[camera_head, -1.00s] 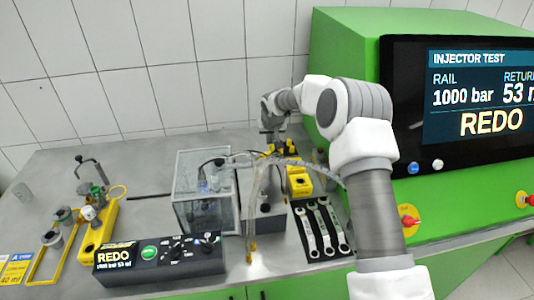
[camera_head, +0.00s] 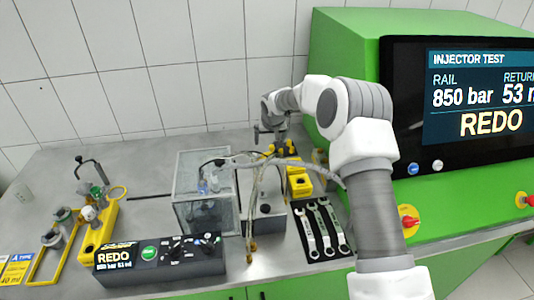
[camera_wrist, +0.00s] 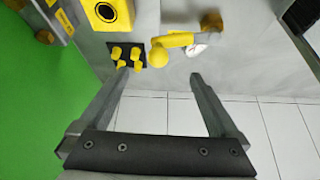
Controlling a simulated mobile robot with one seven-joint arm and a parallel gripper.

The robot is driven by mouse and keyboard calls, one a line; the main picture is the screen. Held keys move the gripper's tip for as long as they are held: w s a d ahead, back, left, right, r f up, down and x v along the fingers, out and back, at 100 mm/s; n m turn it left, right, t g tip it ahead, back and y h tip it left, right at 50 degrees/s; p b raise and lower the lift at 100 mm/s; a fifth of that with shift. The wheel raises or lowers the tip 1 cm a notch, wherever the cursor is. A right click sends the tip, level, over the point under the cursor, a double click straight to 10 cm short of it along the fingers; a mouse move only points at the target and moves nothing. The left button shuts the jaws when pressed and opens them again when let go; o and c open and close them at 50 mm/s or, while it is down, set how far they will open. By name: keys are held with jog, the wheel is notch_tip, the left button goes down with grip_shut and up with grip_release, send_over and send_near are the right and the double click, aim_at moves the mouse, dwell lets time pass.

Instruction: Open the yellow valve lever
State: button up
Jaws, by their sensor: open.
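The yellow valve lever (camera_wrist: 178,40) shows in the wrist view as a short yellow bar with a round yellow knob (camera_wrist: 158,56) at its left end. Its right end lies by a brass fitting (camera_wrist: 211,22). My gripper (camera_wrist: 160,77) is open and empty, and the lever shows just beyond its fingertips, with the knob between them in the picture. I see no clear contact. In the head view my gripper (camera_head: 270,132) is small, at the back of the bench above yellow parts (camera_head: 283,148), where I cannot pick out the lever.
Several small yellow knobs (camera_wrist: 123,57) on a black plate sit close to the left finger. A yellow block (camera_wrist: 108,12) is above them. A glass tank (camera_head: 205,190), hoses and wrenches (camera_head: 322,228) stand nearer. The green machine (camera_head: 345,50) rises at right.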

jog(key=shift+r+p, duration=1)
jog(key=shift+r, duration=1.9)
jog(key=s+d+r+h+b, duration=0.1)
jog(key=s+d+r, duration=0.4)
jog(key=s+r, duration=0.45)
jog(key=s+d+r, duration=0.5)
jog(key=s+r, duration=0.4)
jog(key=s, duration=0.2)
jog(key=s+d+f, duration=0.1)
jog(key=s+d, duration=0.1)
jog(key=s, duration=1.1)
jog(key=s+d+f+m+b, duration=0.1)
jog(key=s+d, duration=0.2)
jog(key=s, duration=1.1)
jog(key=shift+s+d+m, duration=0.15)
jog(key=shift+s+m, duration=0.15)
